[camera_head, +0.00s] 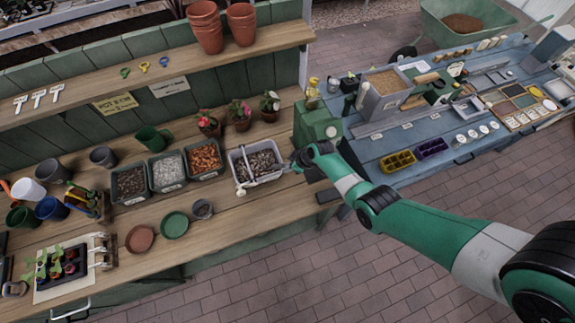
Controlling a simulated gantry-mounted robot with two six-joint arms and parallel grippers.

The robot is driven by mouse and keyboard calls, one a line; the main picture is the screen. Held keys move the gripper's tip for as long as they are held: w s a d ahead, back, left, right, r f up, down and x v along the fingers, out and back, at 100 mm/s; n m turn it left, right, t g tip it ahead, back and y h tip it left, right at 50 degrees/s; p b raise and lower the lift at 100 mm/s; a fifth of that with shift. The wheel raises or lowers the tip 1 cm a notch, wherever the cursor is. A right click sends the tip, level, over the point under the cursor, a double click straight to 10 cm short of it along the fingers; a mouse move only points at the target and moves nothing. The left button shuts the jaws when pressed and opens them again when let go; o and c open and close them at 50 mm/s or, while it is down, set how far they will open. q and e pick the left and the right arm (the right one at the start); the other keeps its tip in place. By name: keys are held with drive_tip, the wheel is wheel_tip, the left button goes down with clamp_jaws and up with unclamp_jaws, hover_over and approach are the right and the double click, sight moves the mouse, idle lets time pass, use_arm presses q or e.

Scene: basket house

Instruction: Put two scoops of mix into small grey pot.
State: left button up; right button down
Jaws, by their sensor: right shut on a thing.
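A pale rectangular tub (281,177) of speckled mix (257,163) stands on the wooden bench. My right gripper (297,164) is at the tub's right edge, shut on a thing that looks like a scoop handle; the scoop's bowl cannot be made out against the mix. My left gripper is not in view.
Bins of dark soil (130,183), pale grit (167,170) and orange chips (204,158) stand in a row left of the tub. Green (174,225) and terracotta (140,238) saucers lie left of the small pot. Flowerpots (240,112) stand behind. Bench around the small pot's right is clear.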

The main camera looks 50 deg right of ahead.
use_arm(q)
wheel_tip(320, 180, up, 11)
drive_tip(key=p, duration=1)
use_arm(e)
wheel_tip(320, 180, up, 11)
drive_tip(key=shift+w+r, duration=0.2)
drive_tip(key=shift+w, duration=0.2)
